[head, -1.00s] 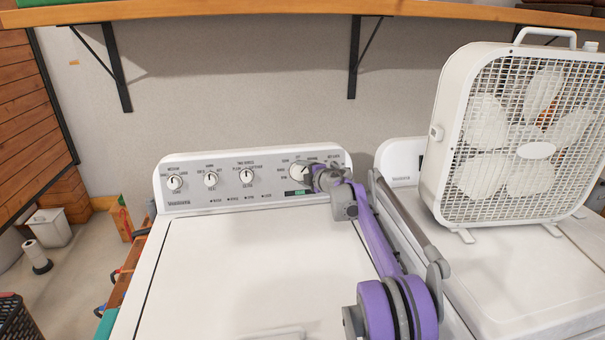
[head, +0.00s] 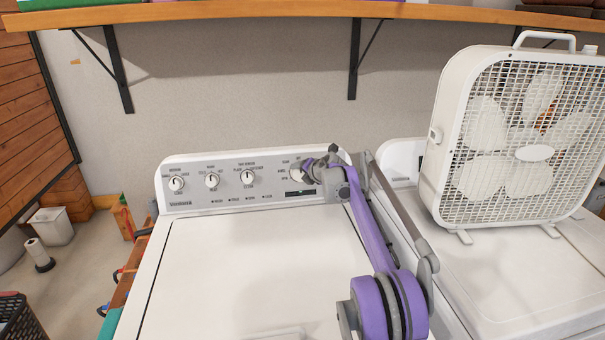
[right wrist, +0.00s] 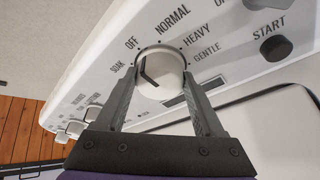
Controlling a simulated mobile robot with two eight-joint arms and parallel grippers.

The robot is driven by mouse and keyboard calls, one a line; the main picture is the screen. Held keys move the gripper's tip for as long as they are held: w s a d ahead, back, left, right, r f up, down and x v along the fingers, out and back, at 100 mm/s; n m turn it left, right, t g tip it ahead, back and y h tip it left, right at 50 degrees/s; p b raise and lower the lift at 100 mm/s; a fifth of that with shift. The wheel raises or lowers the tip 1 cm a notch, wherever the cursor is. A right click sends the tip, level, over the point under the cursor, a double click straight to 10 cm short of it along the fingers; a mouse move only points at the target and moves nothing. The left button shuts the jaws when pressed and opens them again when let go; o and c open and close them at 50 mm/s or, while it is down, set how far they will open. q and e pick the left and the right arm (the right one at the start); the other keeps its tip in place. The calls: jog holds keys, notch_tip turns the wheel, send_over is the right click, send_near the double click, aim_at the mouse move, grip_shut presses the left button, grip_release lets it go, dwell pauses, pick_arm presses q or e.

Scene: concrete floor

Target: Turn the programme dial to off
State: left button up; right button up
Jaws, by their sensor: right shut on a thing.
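The programme dial (right wrist: 158,72) is a round white knob with a dark pointer mark, on the washer's sloped panel. Around it are the words SOAK, OFF, NORMAL, HEAVY and GENTLE. In the right wrist view the mark is on the knob's left part, towards the SOAK and OFF side; the exact setting is hard to tell. My right gripper (right wrist: 160,80) is shut on the dial, one finger on each side. In the head view the right gripper (head: 309,173) partly covers the dial (head: 297,173). My left gripper is out of view.
Several smaller knobs (head: 212,181) sit left on the same panel. A dark START button (right wrist: 276,48) is right of the dial in the wrist view. A white box fan (head: 520,150) stands on the neighbouring machine. The washer lid (head: 250,260) is clear.

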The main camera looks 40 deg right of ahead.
dwell(0.3)
jog(key=o, duration=1.4)
jog(key=v, duration=1.1)
jog(key=shift+d+f, duration=0.1)
